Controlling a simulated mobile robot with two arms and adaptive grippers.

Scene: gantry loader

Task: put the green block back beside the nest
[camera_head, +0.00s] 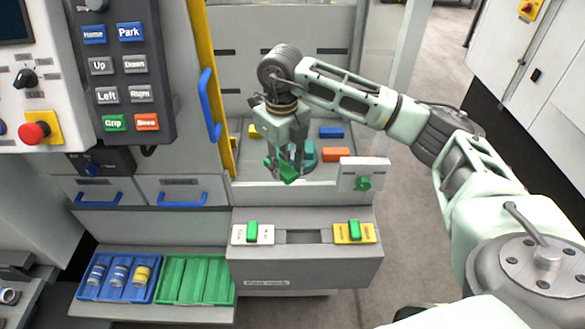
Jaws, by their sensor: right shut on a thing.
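My right gripper (287,166) hangs fingers down over the pale floor of the loader bay. It is shut on a bright green block (287,173), which shows tilted at the fingertips. A teal round piece (308,151) stands just behind the fingers and is partly hidden by them; I cannot tell whether it is the nest. Whether the green block touches the bay floor is also unclear. My left gripper is out of view.
Blue (331,132), orange (336,154) and yellow (255,131) blocks lie around the gripper. A grey front box (305,266) carries green switches (252,231). A button pendant (126,66) and yellow post (206,60) stand left. Blue (115,292) and green (188,296) trays sit lower left.

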